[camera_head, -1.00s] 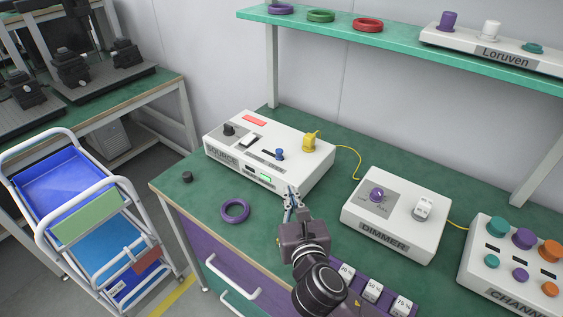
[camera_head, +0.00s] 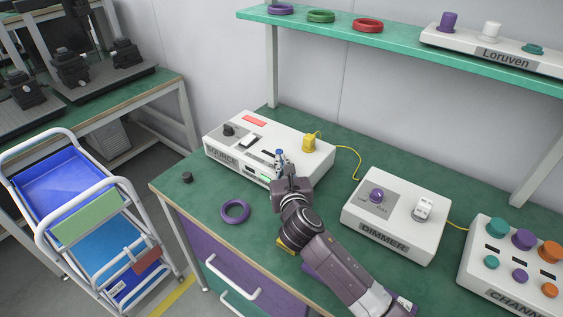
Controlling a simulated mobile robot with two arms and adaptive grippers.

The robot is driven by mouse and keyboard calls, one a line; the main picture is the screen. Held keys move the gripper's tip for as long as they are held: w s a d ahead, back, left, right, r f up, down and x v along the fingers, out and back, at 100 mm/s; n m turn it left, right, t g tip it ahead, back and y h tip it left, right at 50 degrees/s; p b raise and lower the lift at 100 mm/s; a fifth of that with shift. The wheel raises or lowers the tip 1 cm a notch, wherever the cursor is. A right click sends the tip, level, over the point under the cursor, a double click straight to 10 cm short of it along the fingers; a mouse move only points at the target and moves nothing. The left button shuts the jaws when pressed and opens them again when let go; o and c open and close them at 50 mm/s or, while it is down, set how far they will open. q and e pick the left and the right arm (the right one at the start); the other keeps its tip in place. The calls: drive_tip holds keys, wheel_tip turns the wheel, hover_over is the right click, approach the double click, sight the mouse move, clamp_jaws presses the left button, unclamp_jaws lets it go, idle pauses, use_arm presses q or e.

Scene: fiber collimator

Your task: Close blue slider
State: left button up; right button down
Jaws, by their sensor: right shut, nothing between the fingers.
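The white source box (camera_head: 221,146) stands on the green bench. The blue slider (camera_head: 279,153) is on its top face, right of the white switch. My right gripper (camera_head: 281,160) is shut with nothing between its fingers. Its fingertips are at the blue slider and partly cover it; I cannot tell whether they touch it. My left gripper does not show.
A yellow plug (camera_head: 309,142) with a yellow cable stands on the source box, close right of my gripper. The dimmer box (camera_head: 405,240) stands to the right. A purple ring (camera_head: 235,211) and a black cap (camera_head: 187,177) lie on the bench (camera_head: 205,200).

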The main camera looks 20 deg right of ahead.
sight(266, 161)
idle(0.3)
drive_tip(key=shift+w+a+r, duration=0.15)
drive_tip(key=shift+w+a, duration=0.05)
drive_tip(key=shift+w, duration=0.05)
drive_tip(key=w+a, duration=0.1)
drive_tip(key=w, duration=0.1)
drive_tip(key=w+a+p, duration=0.1)
drive_tip(key=w+a, duration=0.1)
drive_tip(key=shift+p, duration=0.3)
